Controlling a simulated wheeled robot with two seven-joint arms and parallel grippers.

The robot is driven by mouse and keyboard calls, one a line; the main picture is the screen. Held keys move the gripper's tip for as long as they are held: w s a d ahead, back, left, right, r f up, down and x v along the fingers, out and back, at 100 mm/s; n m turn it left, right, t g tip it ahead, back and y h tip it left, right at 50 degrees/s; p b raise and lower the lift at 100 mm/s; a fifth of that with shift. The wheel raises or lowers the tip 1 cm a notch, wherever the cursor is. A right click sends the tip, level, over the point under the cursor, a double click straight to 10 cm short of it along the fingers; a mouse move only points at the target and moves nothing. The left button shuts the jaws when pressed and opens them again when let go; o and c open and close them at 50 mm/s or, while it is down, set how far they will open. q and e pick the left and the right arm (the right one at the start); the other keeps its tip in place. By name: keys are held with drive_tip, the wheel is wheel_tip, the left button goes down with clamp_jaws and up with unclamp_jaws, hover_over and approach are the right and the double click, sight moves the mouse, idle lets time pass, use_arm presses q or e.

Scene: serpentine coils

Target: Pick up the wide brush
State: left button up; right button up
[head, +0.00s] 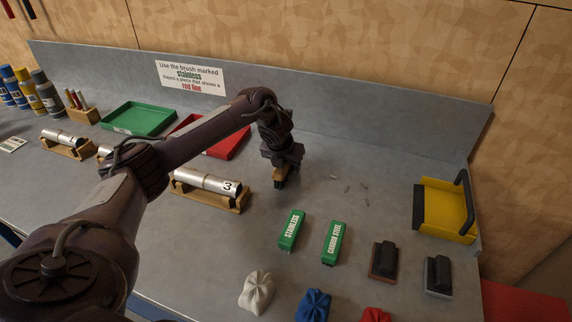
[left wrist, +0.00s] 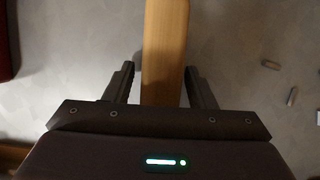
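The wide brush (head: 281,174) has a pale wooden body with a dark lower part, seen under my left gripper (head: 281,166) in the head view. In the left wrist view its long wooden body (left wrist: 165,45) runs up the middle, between the fingers of my left gripper (left wrist: 161,75). The gripper hides much of the brush in the head view. Whether it touches the bench cannot be told. My right gripper is not in view.
Green blocks marked stainless (head: 291,230) and carbon steel (head: 335,243) lie in front. A yellow dustpan (head: 445,207) stands right. Small grey bits (head: 347,189) lie on open bench.

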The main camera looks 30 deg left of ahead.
use_arm(q)
drive_tip(key=c, duration=0.9)
drive_tip(key=shift+o, duration=0.2)
drive_tip(key=shift+r, duration=0.1)
